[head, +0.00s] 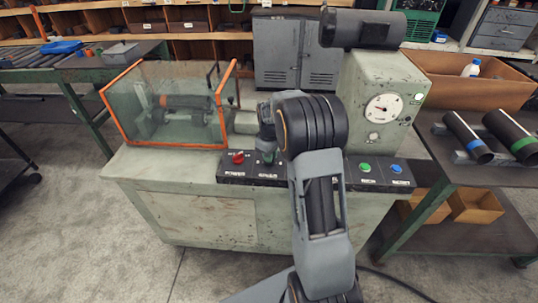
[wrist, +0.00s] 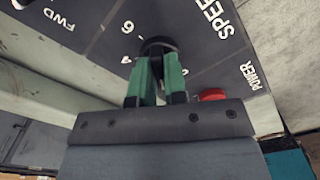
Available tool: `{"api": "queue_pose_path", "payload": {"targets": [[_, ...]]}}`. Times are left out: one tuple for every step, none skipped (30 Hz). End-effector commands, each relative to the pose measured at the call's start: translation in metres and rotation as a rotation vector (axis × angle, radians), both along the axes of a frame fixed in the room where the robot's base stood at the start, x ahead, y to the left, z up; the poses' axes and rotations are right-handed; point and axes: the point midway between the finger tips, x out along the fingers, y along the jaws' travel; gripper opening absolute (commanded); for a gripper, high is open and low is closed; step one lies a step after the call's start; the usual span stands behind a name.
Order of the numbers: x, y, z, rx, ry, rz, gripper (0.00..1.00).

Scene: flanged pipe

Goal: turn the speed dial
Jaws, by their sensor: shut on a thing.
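The speed dial (wrist: 158,45) is a black round knob on the dark control panel, with the "SPEED" label and numbers beside it in the wrist view. My gripper (wrist: 158,70) has green fingers, and they are shut on the dial. The fingers cover part of the knob, so its pointer cannot be made out. In the head view my gripper (head: 268,155) is down at the panel (head: 225,178) on the front of the machine. My arm hides part of the panel there.
A red power knob (head: 238,157) is left of my gripper. Green (head: 365,167) and blue (head: 396,169) buttons sit at the panel's right. An orange-framed clear guard (head: 130,105) covers the machine's left side. A round gauge (head: 383,108) is on the grey housing.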

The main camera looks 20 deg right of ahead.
Motion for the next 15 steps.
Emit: {"api": "queue_pose_path", "payload": {"targets": [[0.0039, -0.0001, 0.0043, -0.003, -0.016, 0.044, 0.00], [0.0039, -0.0001, 0.0043, -0.003, -0.016, 0.072, 0.00], [0.0039, 0.0000, 0.0043, -0.003, -0.016, 0.110, 0.00], [0.0039, 0.0000, 0.0043, -0.003, -0.016, 0.137, 0.00], [0.0039, 0.0000, 0.0043, -0.004, -0.017, 0.164, 0.00], [0.0040, 0.0000, 0.0043, -0.004, -0.017, 0.200, 0.00], [0.0040, 0.0000, 0.0043, -0.004, -0.017, 0.226, 0.00], [0.0040, 0.0000, 0.0043, -0.004, -0.017, 0.252, 0.00], [0.0040, 0.0000, 0.0043, -0.004, -0.017, 0.284, 0.00], [0.0041, 0.0000, 0.0043, -0.004, -0.017, 0.309, 0.00], [0.0041, 0.0000, 0.0043, -0.004, -0.017, 0.332, 0.00], [0.0041, 0.0001, 0.0043, -0.004, -0.017, 0.361, 0.00], [0.0041, 0.0001, 0.0043, -0.004, -0.017, 0.382, 0.00], [0.0042, 0.0002, 0.0043, -0.004, -0.017, 0.403, 0.00], [0.0042, 0.0002, 0.0043, -0.005, -0.017, 0.429, 0.00]]}}
